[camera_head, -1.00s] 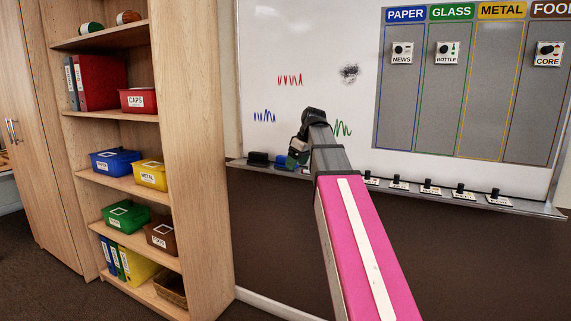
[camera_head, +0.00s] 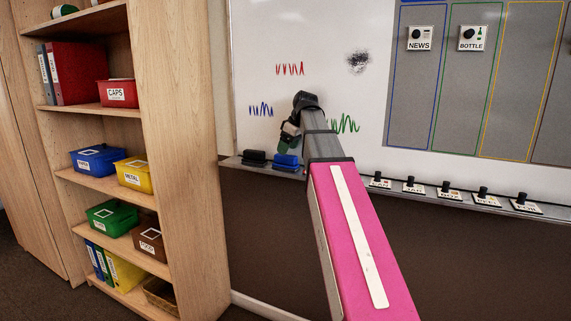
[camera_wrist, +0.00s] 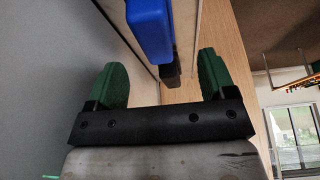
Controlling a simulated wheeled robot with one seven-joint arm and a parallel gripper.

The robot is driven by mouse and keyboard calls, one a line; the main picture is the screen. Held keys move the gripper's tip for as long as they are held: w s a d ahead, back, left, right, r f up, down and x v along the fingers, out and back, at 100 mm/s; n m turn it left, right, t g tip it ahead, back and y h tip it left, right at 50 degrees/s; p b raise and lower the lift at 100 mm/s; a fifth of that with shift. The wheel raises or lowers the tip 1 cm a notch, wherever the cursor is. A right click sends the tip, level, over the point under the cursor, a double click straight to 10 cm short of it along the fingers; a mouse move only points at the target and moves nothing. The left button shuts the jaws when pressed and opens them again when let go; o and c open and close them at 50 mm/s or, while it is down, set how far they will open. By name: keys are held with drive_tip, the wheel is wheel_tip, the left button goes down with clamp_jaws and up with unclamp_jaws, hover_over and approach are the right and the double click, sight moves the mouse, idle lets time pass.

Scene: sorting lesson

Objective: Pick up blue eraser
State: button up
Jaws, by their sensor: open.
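The blue eraser (camera_head: 286,161) lies on the whiteboard's ledge, just right of a black eraser (camera_head: 254,157). My gripper (camera_head: 287,138) is just above the blue eraser in the head view, in front of the whiteboard. In the wrist view the blue eraser (camera_wrist: 151,28) is at the top, ahead of and between the lines of my two green fingertips (camera_wrist: 162,82). The black eraser (camera_wrist: 170,73) shows below it. The fingers are apart with nothing between them. The blue eraser's upper end is cut off by the wrist view's edge.
The whiteboard (camera_head: 262,85) rises right behind the ledge (camera_head: 232,163). Several labelled cards with black knobs, one a card (camera_head: 414,186), sit along the ledge to the right. A wooden shelf (camera_head: 185,130) with coloured boxes stands at the left.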

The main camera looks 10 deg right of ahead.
sight(284, 161)
drive_tip(key=shift+d+x, duration=0.2)
drive_tip(key=shift+x, duration=1.45)
drive_tip(key=shift+d+x, duration=0.2)
drive_tip(key=shift+x, duration=1.45)
drive_tip(key=shift+s+f, duration=0.1)
drive_tip(key=shift+f, duration=0.05)
drive_tip(key=c, duration=1)
